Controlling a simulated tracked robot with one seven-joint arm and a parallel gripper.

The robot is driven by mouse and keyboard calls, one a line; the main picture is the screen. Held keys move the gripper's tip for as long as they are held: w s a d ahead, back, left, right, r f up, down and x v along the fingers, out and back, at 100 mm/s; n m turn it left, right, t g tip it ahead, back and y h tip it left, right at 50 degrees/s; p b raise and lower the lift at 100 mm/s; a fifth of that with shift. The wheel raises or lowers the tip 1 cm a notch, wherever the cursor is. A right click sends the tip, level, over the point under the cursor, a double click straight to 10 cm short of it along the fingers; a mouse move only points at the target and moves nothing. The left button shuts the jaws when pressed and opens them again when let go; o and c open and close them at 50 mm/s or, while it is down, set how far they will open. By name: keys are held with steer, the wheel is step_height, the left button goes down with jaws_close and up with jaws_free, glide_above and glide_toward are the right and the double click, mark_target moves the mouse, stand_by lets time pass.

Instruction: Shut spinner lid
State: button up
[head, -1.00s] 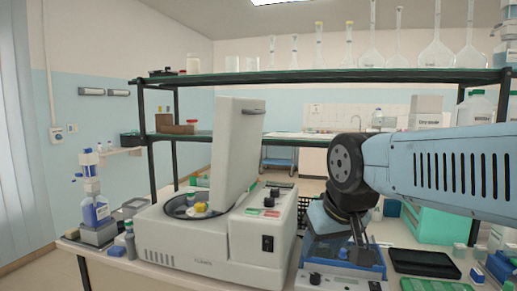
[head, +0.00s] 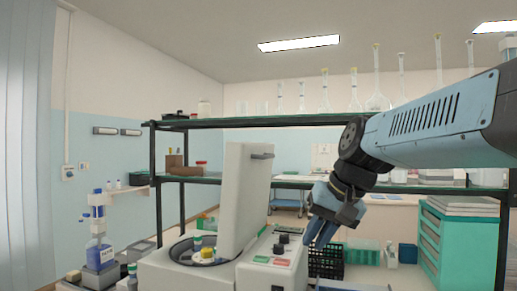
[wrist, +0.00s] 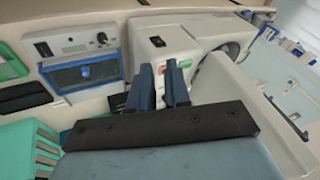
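The spinner (head: 185,272) is a pale grey benchtop machine with a dark round bowl (head: 185,250) holding small white-and-yellow-capped items. Its lid (head: 245,200) stands open, nearly upright, with a grey handle (head: 262,156) at its top edge. My gripper (head: 322,232) hangs to the right of the lid, near the spinner's control panel, apart from the lid. In the wrist view the two blue fingers (wrist: 160,80) are apart with a narrow empty gap. That view also shows the spinner's body (wrist: 158,45) ahead and the lid (wrist: 250,105) at the right.
A green-topped shelf rack (head: 330,119) with glassware stands behind the spinner. A teal drawer cabinet (head: 455,245) is at the right. A blue-fronted device (wrist: 85,72) lies left of the spinner in the wrist view. A bottle (head: 100,250) stands left of the spinner.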

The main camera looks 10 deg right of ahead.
steer(key=w+r+y, duration=0.1)
steer(key=w+r, duration=0.1)
steer(key=r, duration=0.1)
steer(key=w+d+r+m+y, duration=0.1)
steer(key=w+r, duration=0.2)
steer(key=w+r+m+y, duration=0.1)
steer(key=w+r, duration=0.2)
steer(key=shift+d+r, duration=0.15)
steer(key=shift+r, duration=0.2)
jaws_close()
steer(key=w+d+r+m+t+y, duration=0.1)
steer(key=w+d+r+y, duration=0.1)
steer(key=w+r, duration=0.4)
steer(key=w+d+r+t+y, duration=0.1)
steer(key=w+d+r+y, duration=0.25)
steer(key=r, duration=0.35)
glide_toward(255, 146)
step_height(255, 146, down, 3)
steer(key=a, duration=0.2)
steer(key=shift+w+a+r+h, duration=0.15)
steer(key=shift+w+a, duration=0.35)
steer(key=shift+a, duration=0.1)
steer(key=shift+w+a+r+h, duration=0.1)
steer(key=shift+w+a+r, duration=0.1)
steer(key=shift+w+a, duration=0.5)
steer(key=shift+a, duration=0.4)
